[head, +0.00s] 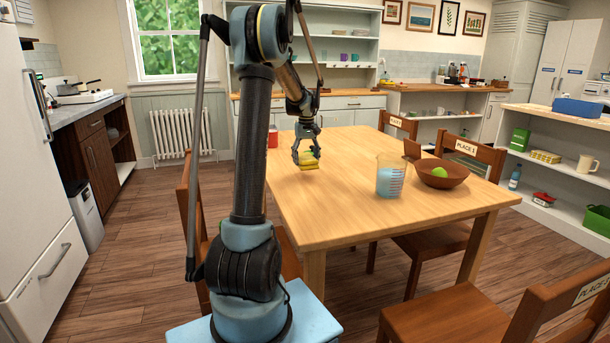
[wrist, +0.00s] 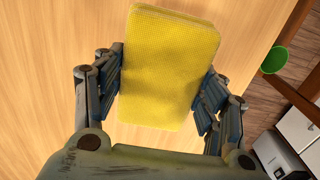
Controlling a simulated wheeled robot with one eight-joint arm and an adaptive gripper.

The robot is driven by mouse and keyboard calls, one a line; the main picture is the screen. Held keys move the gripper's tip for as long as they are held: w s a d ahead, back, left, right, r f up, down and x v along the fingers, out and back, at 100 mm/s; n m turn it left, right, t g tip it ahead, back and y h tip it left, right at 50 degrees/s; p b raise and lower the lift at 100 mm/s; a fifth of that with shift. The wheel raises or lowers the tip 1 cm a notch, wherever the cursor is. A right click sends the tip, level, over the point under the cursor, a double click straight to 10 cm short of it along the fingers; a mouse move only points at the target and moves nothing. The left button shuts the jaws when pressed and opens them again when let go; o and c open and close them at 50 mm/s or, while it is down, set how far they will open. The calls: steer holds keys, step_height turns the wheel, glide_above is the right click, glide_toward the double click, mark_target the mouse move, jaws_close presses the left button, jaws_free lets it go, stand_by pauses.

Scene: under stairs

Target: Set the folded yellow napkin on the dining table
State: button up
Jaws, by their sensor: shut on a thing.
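The folded yellow napkin (head: 311,165) is held between the fingers of my gripper (head: 307,152), over the left part of the wooden dining table (head: 350,215). In the wrist view the napkin (wrist: 170,65) lies flat between the two blue-grey finger pads of my gripper (wrist: 160,90), with the wooden tabletop (wrist: 60,40) behind it. My gripper is shut on its two sides. I cannot tell whether the underside of the napkin touches the tabletop or hangs just above it.
A clear measuring jug (head: 390,175) and a brown bowl (head: 444,174) with a green fruit (head: 439,172) stand on the table's right side. A red can (head: 272,137) stands near its far left edge. Chairs surround the table.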

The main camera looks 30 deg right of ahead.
mark_target(306, 178)
steer(key=shift+f, duration=2.7)
steer(key=o, duration=1.5)
